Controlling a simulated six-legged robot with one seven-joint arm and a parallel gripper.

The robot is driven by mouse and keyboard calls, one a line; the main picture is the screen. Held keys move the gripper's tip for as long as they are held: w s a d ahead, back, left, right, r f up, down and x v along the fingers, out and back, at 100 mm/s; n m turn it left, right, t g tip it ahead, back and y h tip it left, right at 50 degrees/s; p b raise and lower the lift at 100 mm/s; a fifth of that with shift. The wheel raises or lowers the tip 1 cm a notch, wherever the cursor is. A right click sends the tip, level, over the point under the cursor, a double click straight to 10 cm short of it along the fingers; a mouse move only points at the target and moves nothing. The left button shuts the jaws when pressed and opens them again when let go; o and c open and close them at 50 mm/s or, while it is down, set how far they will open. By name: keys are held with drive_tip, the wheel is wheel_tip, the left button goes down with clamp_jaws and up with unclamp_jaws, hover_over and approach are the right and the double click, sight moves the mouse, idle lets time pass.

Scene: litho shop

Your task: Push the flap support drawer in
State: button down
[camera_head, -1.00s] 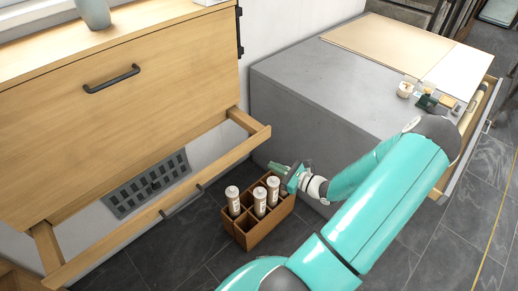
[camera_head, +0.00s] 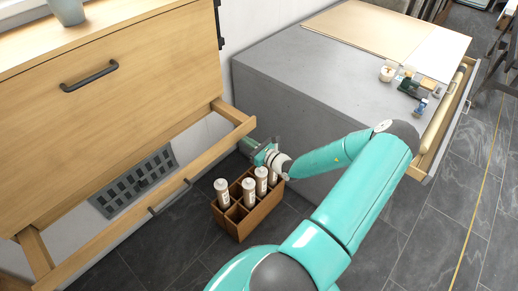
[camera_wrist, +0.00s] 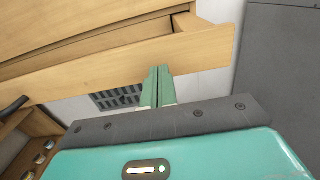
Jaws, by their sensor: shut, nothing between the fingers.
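The flap support drawer (camera_head: 130,215) is an open wooden frame pulled out below the big wooden cabinet front. Its front rail carries a dark bar handle (camera_head: 168,198), and its side arms run back under the cabinet. My gripper (camera_head: 244,145) is just outside the rail's right end and a little below its top edge. In the wrist view, the green fingers of my gripper (camera_wrist: 157,72) are shut together and empty. Their tips overlap the lower edge of the drawer's front board (camera_wrist: 130,60). I cannot tell whether they touch it.
A brown divided crate (camera_head: 240,222) with several white cartridges stands on the floor below my gripper. A grey cabinet (camera_head: 290,90) with small items on top and an open drawer (camera_head: 440,130) stands to the right. A grey vent grille (camera_head: 135,182) is behind the drawer.

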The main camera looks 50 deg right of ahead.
drive_tip(key=shift+w, duration=1)
